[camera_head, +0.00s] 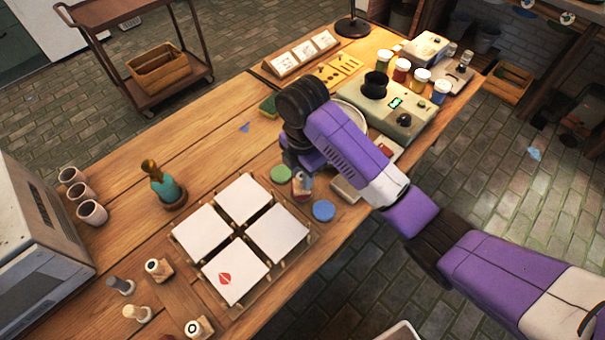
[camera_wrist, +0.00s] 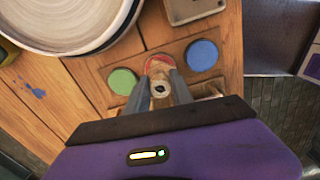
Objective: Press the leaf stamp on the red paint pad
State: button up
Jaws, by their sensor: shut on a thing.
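My gripper (camera_wrist: 161,86) is shut on a small wooden stamp (camera_wrist: 159,90), which points down between the fingers. The stamp's face is hidden, so I cannot tell its motif. The red paint pad (camera_wrist: 157,61) lies right under the stamp, and only its far rim shows past it. The stamp covers the middle of the pad; whether they touch is unclear. In the head view my gripper (camera_head: 301,178) is low over the table between the green pad (camera_head: 281,174) and the blue pad (camera_head: 323,210); the red pad is mostly hidden there.
White square tiles (camera_head: 240,226) lie in a wooden frame left of my gripper; the front one bears a red print (camera_head: 224,278). A pale round plate or wheel (camera_wrist: 65,22) is close at the upper left in the wrist view.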

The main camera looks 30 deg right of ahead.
jog(key=shift+f, duration=0.55)
dwell(1.9)
jog(key=shift+r, duration=0.1)
notch_tip(320, 180, up, 7)
jog(key=p, duration=0.7)
dwell(0.6)
